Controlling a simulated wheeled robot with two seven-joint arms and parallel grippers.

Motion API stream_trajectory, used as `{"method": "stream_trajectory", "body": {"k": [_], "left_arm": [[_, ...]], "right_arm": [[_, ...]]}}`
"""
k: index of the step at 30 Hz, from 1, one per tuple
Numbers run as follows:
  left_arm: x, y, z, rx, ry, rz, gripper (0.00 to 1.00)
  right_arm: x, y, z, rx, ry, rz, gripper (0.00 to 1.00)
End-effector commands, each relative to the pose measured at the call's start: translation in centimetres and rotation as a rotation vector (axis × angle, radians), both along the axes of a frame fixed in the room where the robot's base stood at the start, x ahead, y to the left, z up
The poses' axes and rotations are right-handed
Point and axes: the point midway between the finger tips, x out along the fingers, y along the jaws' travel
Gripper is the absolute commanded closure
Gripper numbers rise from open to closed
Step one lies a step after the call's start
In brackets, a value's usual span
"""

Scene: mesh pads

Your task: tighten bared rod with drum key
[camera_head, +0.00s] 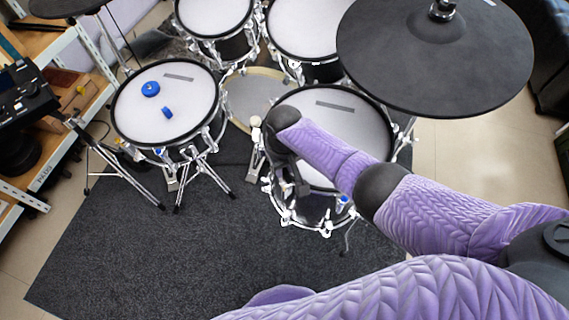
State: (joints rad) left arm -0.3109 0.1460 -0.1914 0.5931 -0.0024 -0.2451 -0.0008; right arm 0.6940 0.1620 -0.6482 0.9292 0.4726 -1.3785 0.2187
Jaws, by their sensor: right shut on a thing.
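My right arm comes in from the right, and my right gripper (291,188) points down at the near left rim of the right-hand floor drum (350,115). It is shut on what seems to be the drum key, which is too small and dark to make out. Metal tension rods and lugs (296,217) line the near side of this drum, close to the gripper. I cannot tell which rod is bared or whether the key touches one. A blue piece (342,201) sits on the near right rim. My left gripper is out of view.
The left drum (190,92) carries a blue round object (150,89) and a small blue piece (167,112). A large black cymbal pad (435,55) overhangs at upper right. A pedal (256,145) stands between the drums. Dark carpet (150,250) is open in front.

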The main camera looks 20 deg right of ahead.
Motion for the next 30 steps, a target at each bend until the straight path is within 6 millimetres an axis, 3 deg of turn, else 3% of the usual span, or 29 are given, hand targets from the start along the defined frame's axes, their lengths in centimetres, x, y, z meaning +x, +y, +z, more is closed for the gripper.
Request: {"method": "stream_trajectory", "body": {"k": [1,6,8,12,16,22,30], "left_arm": [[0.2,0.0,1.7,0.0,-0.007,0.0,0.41],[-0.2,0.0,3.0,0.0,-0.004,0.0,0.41],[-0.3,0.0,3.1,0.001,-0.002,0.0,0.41],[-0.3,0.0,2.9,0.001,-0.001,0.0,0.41],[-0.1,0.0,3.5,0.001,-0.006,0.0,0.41],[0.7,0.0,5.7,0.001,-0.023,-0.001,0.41],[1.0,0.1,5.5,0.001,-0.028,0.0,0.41]], "right_arm": [[-0.1,0.2,1.0,0.005,0.003,-0.179,1.0],[-0.1,0.3,0.7,0.004,0.004,-0.831,1.0],[-0.1,0.2,0.4,0.002,0.003,-1.003,1.0],[0.0,0.0,0.2,-0.001,0.0,-0.85,1.0],[0.0,0.1,0.9,0.0,-0.001,-0.853,1.0],[0.0,0.1,3.5,0.001,-0.002,-0.852,1.0],[0.0,0.1,3.1,0.0,0.0,-0.852,1.0]]}}
